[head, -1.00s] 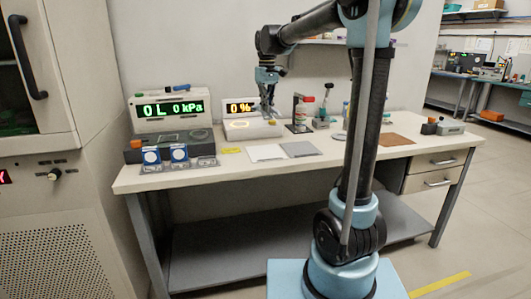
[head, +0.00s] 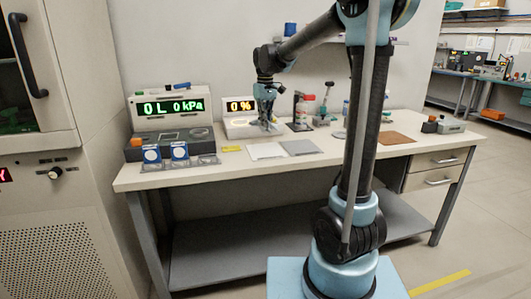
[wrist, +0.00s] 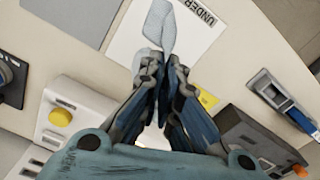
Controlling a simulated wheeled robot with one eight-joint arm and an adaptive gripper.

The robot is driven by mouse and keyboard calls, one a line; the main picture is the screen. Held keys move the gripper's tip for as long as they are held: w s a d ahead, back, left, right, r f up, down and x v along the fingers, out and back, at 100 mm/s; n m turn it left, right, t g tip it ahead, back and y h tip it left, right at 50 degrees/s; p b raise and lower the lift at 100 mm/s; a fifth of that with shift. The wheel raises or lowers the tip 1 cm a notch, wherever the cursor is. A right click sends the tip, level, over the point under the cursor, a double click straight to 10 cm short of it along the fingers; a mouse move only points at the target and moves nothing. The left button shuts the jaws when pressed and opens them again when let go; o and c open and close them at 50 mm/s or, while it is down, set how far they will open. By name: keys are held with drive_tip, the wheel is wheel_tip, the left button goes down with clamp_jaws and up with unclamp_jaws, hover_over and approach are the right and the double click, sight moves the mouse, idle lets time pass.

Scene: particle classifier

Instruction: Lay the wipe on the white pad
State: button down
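The white pad (head: 266,152) lies flat on the bench near its front edge, left of a grey pad (head: 301,147). In the wrist view the white pad (wrist: 195,50) shows printed letters, "UNDER", near one edge. My gripper (head: 266,123) is above the back of the bench, in front of the 0 % device. In the wrist view my gripper (wrist: 161,62) has its fingertips together on a pale, thin, folded wipe (wrist: 160,27). The wipe sticks out past the fingertips and overlaps the pad in that view; its height above the pad cannot be told.
The 0 % device (head: 241,106) stands behind the pads. A yellow label (head: 230,149) lies left of the pad.

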drive_tip(key=shift+f, duration=2.1)
drive_tip(key=c, duration=1.1)
unclamp_jaws()
drive_tip(key=shift+r, duration=0.1)
wheel_tip(320, 180, up, 12)
drive_tip(key=shift+f, duration=0.15)
